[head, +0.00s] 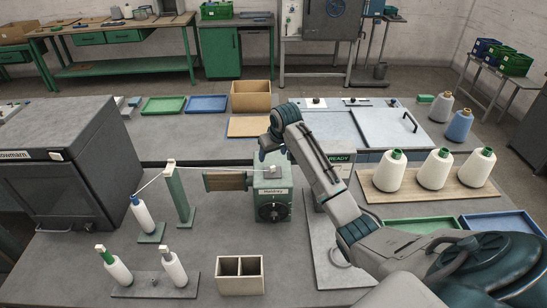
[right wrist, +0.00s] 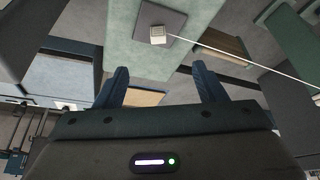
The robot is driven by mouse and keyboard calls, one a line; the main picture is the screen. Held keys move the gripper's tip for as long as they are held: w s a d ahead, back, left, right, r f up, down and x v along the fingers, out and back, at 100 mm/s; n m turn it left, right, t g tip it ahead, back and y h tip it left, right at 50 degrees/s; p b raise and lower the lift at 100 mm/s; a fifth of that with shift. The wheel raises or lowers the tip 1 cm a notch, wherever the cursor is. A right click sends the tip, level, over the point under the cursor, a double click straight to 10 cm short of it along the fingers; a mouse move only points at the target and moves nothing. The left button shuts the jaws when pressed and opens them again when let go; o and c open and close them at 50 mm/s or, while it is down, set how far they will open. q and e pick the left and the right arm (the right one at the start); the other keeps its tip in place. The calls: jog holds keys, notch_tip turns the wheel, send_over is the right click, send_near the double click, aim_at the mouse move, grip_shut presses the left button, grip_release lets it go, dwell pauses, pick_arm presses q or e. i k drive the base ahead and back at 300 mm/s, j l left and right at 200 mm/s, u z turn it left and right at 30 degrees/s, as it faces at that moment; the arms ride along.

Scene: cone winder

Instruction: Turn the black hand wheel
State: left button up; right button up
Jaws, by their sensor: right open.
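The green winder (head: 272,178) stands in the middle of the near table. A round black wheel or dial (head: 273,212) is on its front face; at this size I cannot tell its handle or marks. My right gripper (head: 271,152) is above and just behind the winder's top, pointing down, apart from the black wheel. In the right wrist view its two blue-grey fingers (right wrist: 160,82) are spread with nothing between them. That view shows the winder's green top (right wrist: 190,68) with a small pale block (right wrist: 157,35) on a grey plate; the black wheel does not show clearly there. My left gripper is not in view.
A white thread runs from the winder to a green post (head: 178,194) at left. White cones (head: 435,168) stand on a board at right. A divided box (head: 239,275) sits in front. A dark cabinet (head: 70,165) fills the left. The table before the winder is mostly clear.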

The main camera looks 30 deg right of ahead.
aim_at(274, 217)
jog(key=z, duration=1.05)
